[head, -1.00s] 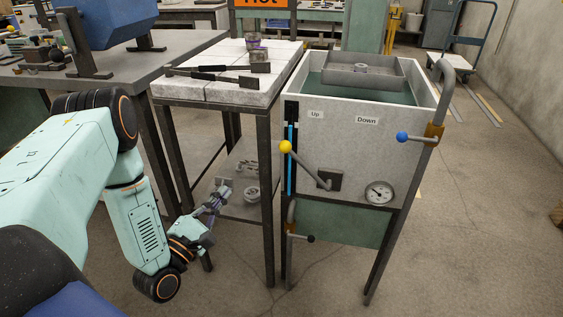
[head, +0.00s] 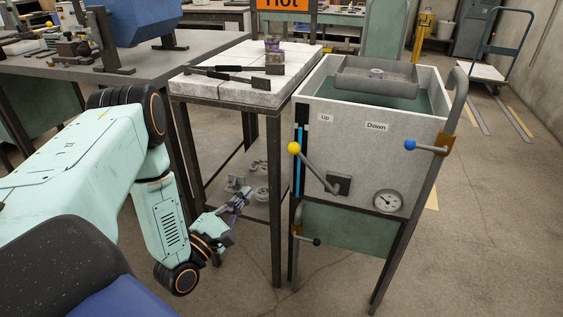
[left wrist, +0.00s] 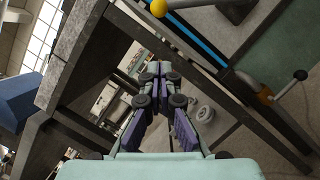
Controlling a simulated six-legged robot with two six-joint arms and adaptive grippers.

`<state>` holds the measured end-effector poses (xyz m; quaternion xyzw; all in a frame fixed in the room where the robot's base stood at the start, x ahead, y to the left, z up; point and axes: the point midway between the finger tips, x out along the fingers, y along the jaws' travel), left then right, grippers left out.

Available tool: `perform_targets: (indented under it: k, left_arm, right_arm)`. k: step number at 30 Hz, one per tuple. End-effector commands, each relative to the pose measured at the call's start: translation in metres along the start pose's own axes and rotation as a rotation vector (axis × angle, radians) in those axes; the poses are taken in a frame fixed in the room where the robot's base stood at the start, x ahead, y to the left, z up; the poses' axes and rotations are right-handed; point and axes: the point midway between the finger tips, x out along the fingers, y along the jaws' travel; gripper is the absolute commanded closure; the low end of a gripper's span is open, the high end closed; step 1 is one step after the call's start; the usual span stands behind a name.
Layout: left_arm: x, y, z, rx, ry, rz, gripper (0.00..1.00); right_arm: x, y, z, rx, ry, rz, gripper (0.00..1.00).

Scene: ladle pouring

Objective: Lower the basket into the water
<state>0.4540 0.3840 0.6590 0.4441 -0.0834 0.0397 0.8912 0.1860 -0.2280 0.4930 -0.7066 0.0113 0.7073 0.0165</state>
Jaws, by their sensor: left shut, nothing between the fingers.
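The grey metal basket (head: 346,79) sits at the top of the white tank, above the green water (head: 345,96), with a small round item in it. The tank (head: 340,145) carries "Up" and "Down" labels on its front. Below "Up" is a lever with a yellow ball (head: 294,148), tilted up to the left. A blue-ball handle (head: 410,145) is at the right. My left gripper (head: 241,195) is shut and empty, low beside the stone-topped table, left of the tank and below the yellow ball. The left wrist view shows its closed fingers (left wrist: 159,75) and the yellow ball (left wrist: 158,8). My right gripper is not in view.
The stone-topped table (head: 245,92) holds tongs and a small cup; its lower shelf holds small metal parts. Its legs stand close to my gripper.

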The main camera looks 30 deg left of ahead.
Motion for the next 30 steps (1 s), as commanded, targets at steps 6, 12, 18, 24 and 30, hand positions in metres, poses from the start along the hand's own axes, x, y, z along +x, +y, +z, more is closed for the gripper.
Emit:
perform_targets:
  k: [6,12,18,24,30]
  left_arm:
    - [0.014,-0.001,0.001,0.001,-0.005,0.001,1.00]
    - [0.049,-0.002,0.002,0.002,-0.007,0.002,1.00]
    - [0.087,-0.004,0.003,0.001,-0.006,0.002,1.00]
    - [0.115,-0.004,0.016,-0.001,-0.005,-0.001,1.00]
    - [0.127,-0.003,0.029,0.000,-0.002,0.000,1.00]
  right_arm:
    - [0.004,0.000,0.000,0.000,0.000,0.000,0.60]
    - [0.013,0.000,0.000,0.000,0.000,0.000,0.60]
    - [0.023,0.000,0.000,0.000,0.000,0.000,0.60]
    - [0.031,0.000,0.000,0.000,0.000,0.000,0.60]
    - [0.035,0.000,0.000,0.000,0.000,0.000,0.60]
